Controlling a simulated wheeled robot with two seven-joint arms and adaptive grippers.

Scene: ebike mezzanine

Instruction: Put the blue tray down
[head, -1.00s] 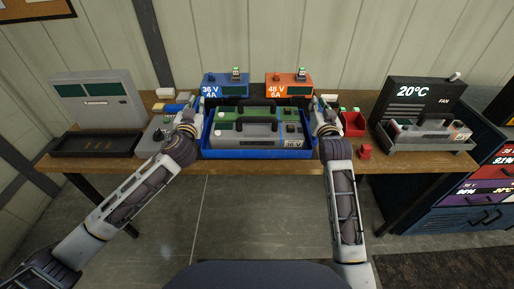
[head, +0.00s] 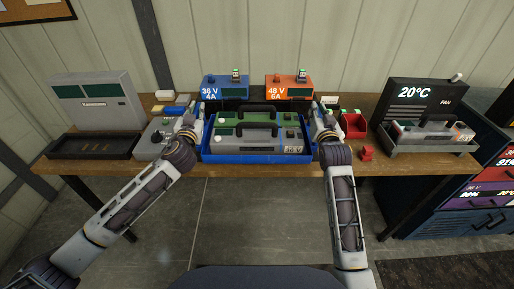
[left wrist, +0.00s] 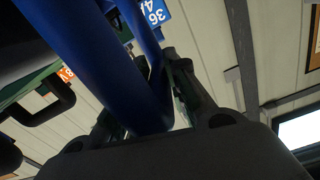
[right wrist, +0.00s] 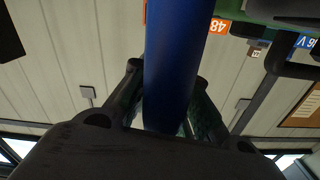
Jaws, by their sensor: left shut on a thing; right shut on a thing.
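The blue tray (head: 257,158) is at the middle of the workbench in the head view. A green battery pack (head: 230,129) and a grey battery pack (head: 250,145), both with black handles, lie in it. My left gripper (head: 196,121) is shut on the tray's left side, and my right gripper (head: 318,121) on its right side. The tray wall runs between the fingers in the left wrist view (left wrist: 105,65) and in the right wrist view (right wrist: 172,70). The tray looks level. Its underside is hidden, so I cannot tell whether it touches the bench.
A blue charger (head: 222,86) and an orange charger (head: 289,86) stand behind the tray. A red bin (head: 353,126) and a small red block (head: 367,153) are to the right. A black tray (head: 90,146) is at the left, and a grey tray (head: 430,147) holds another pack at the right.

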